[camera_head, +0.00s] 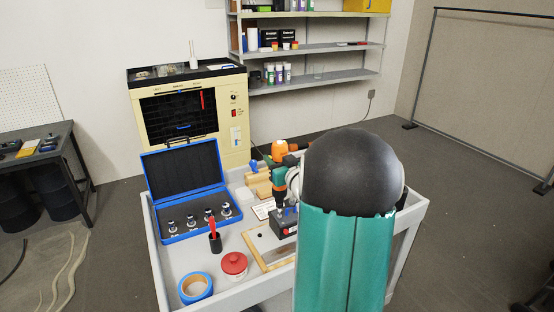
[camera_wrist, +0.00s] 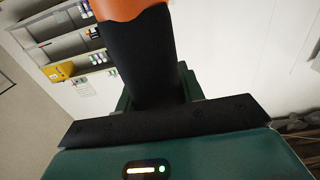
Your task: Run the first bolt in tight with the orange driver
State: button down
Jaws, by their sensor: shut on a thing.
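In the wrist view, my gripper (camera_wrist: 156,88) is shut on the black handle of the orange driver (camera_wrist: 128,8); its orange body is cut off by the top edge. In the head view, an orange tool body (camera_head: 279,150) shows above the cart, left of my arm, probably the same driver. My arm hides my gripper there. A teal tool (camera_head: 279,181) shows just below the orange body, above a black and red battery-like block (camera_head: 284,224); which parts belong together is unclear. No bolt can be made out, and whether the driver tip touches anything is hidden.
The grey cart (camera_head: 171,262) carries an open blue socket case (camera_head: 184,157), a black cup with a red-handled tool (camera_head: 215,242), a red-lidded jar (camera_head: 234,264), blue tape (camera_head: 195,287) and a wood-edged panel (camera_head: 262,250). A cream machine (camera_head: 233,130) stands behind.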

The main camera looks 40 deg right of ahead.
aim_at(278, 140)
jog(key=shift+f, duration=0.8)
dwell(1.9)
jog(key=shift+r, duration=4.6)
jog(key=shift+d, duration=0.1)
